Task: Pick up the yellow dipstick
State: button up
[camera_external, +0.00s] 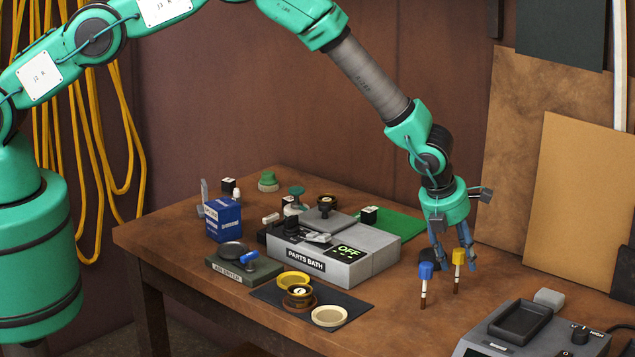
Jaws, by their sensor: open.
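One finger shows to the right of the yellow cap and the other near the blue cap. Whether the fingers stand around the yellow dipstick or behind it, I cannot tell from this angle. Nothing shows held.
A grey parts bath (345,262) sits mid-bench, with a green mat (398,224) behind it. A dark mat (345,312) with round parts lies in front. An air dryer (243,268) and blue box (224,220) stand left. A grey device (540,335) stands front right, and boards lean behind.

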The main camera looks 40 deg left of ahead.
jog(key=c, duration=1.1)
jog(key=shift+r+b, duration=0.45)
jog(key=shift+r, duration=4.55)
